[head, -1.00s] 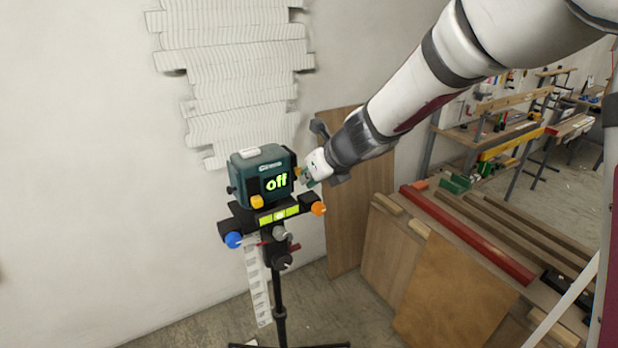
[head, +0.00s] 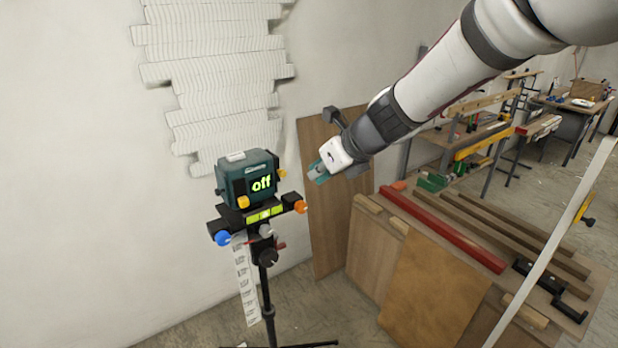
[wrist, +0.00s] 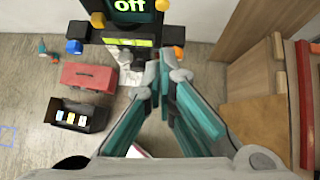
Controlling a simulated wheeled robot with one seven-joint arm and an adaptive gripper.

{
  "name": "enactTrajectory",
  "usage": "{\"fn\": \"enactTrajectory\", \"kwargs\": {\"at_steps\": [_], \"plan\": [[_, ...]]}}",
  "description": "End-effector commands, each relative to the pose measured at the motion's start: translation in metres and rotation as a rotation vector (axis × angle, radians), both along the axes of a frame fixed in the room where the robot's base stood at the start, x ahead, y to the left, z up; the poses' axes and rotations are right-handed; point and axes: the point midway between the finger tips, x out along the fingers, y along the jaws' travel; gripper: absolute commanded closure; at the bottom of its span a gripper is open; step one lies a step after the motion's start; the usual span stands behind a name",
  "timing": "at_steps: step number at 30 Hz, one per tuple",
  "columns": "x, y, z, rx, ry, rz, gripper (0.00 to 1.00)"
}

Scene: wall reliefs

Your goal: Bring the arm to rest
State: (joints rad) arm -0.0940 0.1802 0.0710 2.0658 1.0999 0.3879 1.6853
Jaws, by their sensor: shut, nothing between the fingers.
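My gripper (head: 318,172) is at the end of my white arm in the head view, to the right of a teal laser device (head: 247,184) and apart from it. The device's screen reads "off". It sits on a black tripod (head: 264,290) with blue and orange knobs and a yellow-green level strip. In the wrist view my gripper (wrist: 160,62) has its teal fingers brought together at the tips, with nothing between them. The device (wrist: 125,10) shows at the top of that view, partly cut off.
A white ribbed relief (head: 215,75) is on the wall. Wooden boards (head: 335,200) lean right of the tripod, beside a bench with a red bar (head: 440,229). The wrist view shows a red toolbox (wrist: 88,76) and an open black box (wrist: 78,115) on the floor.

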Motion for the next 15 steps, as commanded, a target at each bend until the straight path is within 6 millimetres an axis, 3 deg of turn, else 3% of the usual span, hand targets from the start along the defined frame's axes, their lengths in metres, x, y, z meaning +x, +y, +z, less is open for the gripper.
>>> {"fn": "enactTrajectory", "kwargs": {"at_steps": [8,11,15], "plan": [[-0.021,-0.010,0.020,-0.076,-0.057,0.099,1.00],[-0.046,-0.019,0.036,-0.219,-0.154,0.280,1.00],[-0.097,-0.040,0.054,-0.504,-0.320,0.628,1.00]]}}
